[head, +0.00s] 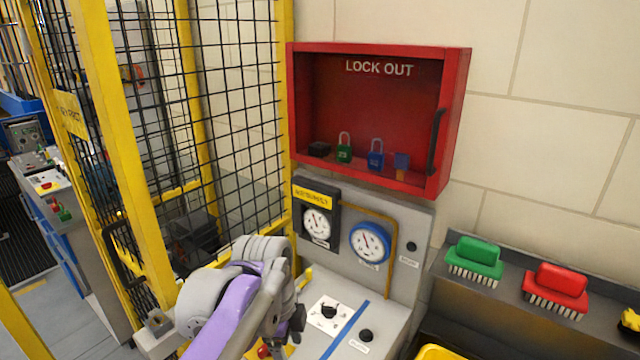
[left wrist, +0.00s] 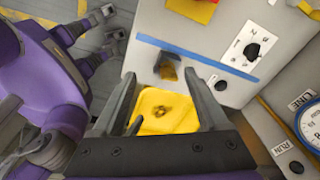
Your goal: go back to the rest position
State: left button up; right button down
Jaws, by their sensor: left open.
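My left arm comes up from the bottom of the head view, purple and grey, in front of the grey control panel. Its gripper (head: 291,330) is mostly hidden behind the wrist. In the left wrist view the left gripper (left wrist: 163,98) is open, its two dark fingers wide apart with nothing held. A yellow tray (left wrist: 150,122) with a small dark mark on it shows beyond and between the fingers. The sloping grey panel (left wrist: 205,35) lies just past the fingertips; I see no contact.
A red lock-out box (head: 375,53) on the wall holds green (head: 344,154) and blue (head: 376,159) padlocks. Yellow-framed mesh fencing (head: 235,110) stands left. The panel carries gauges (head: 369,243) and a knob (head: 329,311). Green (head: 476,256) and red (head: 558,288) brushes sit on the right.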

jog(key=shift+s, duration=0.15)
pick_arm(q)
jog(key=s+a+f+n+t+y, duration=0.1)
jog(key=s+a+f+n+t, duration=0.4)
jog(key=s+a+f+n, duration=0.7)
jog(key=s+f+n, duration=0.1)
jog(key=n, duration=0.7)
jog(key=shift+a+f, duration=0.25)
jog(key=shift+f, duration=0.05)
